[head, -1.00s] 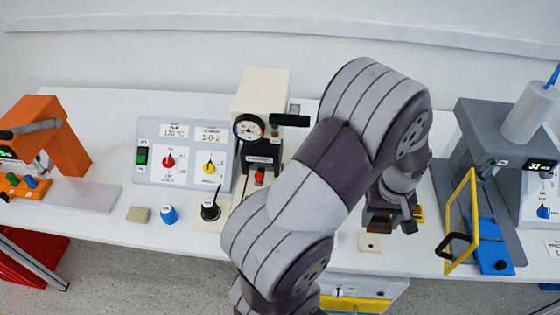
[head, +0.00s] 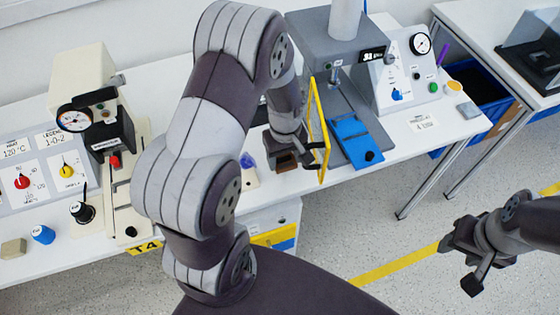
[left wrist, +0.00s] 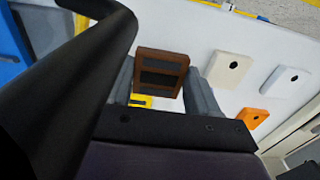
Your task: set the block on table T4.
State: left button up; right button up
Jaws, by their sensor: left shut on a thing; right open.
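The block (left wrist: 162,70) is brown with a dark recessed face. In the left wrist view it sits between the two grey fingers of my left gripper (left wrist: 163,90), which is shut on it. In the head view the left gripper (head: 286,156) holds the block over the long white table (head: 206,262), beside a yellow frame. A yellow label reading T4 (head: 145,247) is on this table's front edge. I cannot tell the exact gap below the block. My right gripper (head: 468,258) is open and empty over the floor at the right.
A press (head: 330,50) with a yellow guard frame (head: 319,125) and blue plate (head: 355,138) stands close right of the left gripper. A cream gauge machine (head: 85,90) is at left. Pale plates (left wrist: 232,66) and an orange plate (left wrist: 252,118) show in the wrist view.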

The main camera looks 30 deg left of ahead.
aim_at(284, 162)
pick_arm(q)
jog(key=shift+s+f, duration=0.1)
jog(key=shift+f, duration=1.8)
jog(key=o, duration=1.1)
jog(key=shift+c, duration=0.2)
jog(key=shift+r, duration=0.15)
notch_tip(284, 162, up, 12)
